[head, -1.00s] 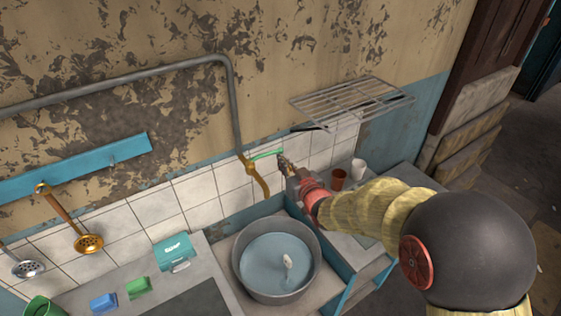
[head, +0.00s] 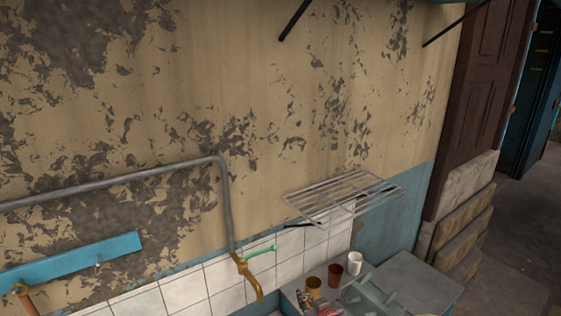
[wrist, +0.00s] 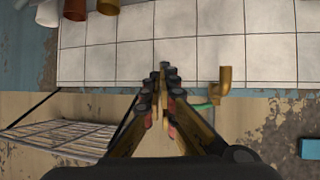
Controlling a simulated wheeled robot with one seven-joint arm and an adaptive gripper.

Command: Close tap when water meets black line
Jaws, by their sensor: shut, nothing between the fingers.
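The brass tap (head: 248,277) hangs from the grey wall pipe in the head view, with its green lever handle (head: 259,252) pointing right. In the wrist view the tap (wrist: 226,83) is right of my gripper (wrist: 163,80), with the green handle (wrist: 204,107) beside the tap body. My gripper is shut and empty, its fingers together in front of the white tiles. It shows no clear contact with the handle. In the head view only a small patch at the bottom edge may be part of my arm. The basin, the water and any black line are out of view now.
A wire rack (head: 343,197) juts from the wall right of the tap. A yellowish cup (head: 313,284), a brown cup (head: 335,275) and a white cup (head: 355,263) stand on the counter below. A blue rail (head: 75,262) is fixed to the wall at left.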

